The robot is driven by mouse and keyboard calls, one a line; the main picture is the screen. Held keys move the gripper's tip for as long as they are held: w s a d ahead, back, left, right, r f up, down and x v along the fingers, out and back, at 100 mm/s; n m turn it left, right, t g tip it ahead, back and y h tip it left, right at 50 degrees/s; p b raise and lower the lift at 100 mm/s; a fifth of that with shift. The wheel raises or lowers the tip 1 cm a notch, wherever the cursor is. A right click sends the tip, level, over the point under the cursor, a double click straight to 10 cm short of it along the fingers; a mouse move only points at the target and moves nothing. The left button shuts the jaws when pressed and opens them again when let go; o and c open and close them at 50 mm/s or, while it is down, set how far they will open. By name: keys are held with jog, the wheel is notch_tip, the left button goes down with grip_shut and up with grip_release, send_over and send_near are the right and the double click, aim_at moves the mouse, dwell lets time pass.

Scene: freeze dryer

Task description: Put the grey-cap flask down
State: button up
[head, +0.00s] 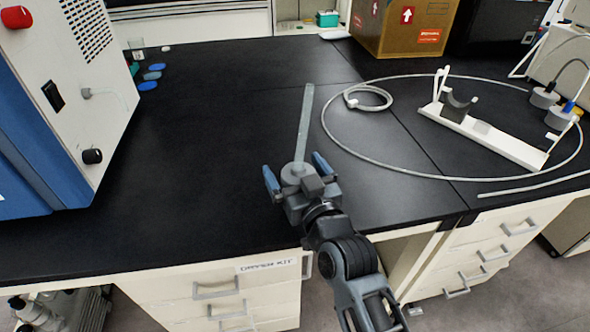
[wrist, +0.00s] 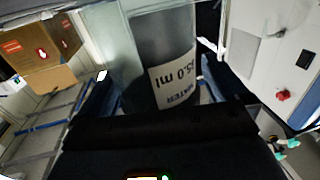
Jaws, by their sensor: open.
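The grey-cap flask shows in the head view as a round grey cap (head: 296,171) with a long pale glass tube (head: 305,118) extending up from it in the picture. My gripper (head: 297,175) is open, with one blue-grey finger on each side of the flask. The fingers also show in the wrist view (wrist: 157,95). The flask's base is hidden, so I cannot tell whether it touches the black bench (head: 215,150).
A blue-and-white machine (head: 75,100) stands at left, with blue caps (head: 150,80) beside it. A looped grey hose (head: 365,162) and a white stand (head: 490,140) lie at right. A cardboard box (head: 400,25) stands at the back. The bench left of my gripper is clear.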

jog(key=shift+r, duration=0.15)
jog(key=shift+s+d, duration=0.1)
jog(key=shift+s, duration=0.15)
jog(key=b+v, duration=0.2)
jog(key=v, duration=0.9)
jog(key=shift+s, duration=0.2)
jog(key=shift+d, duration=0.15)
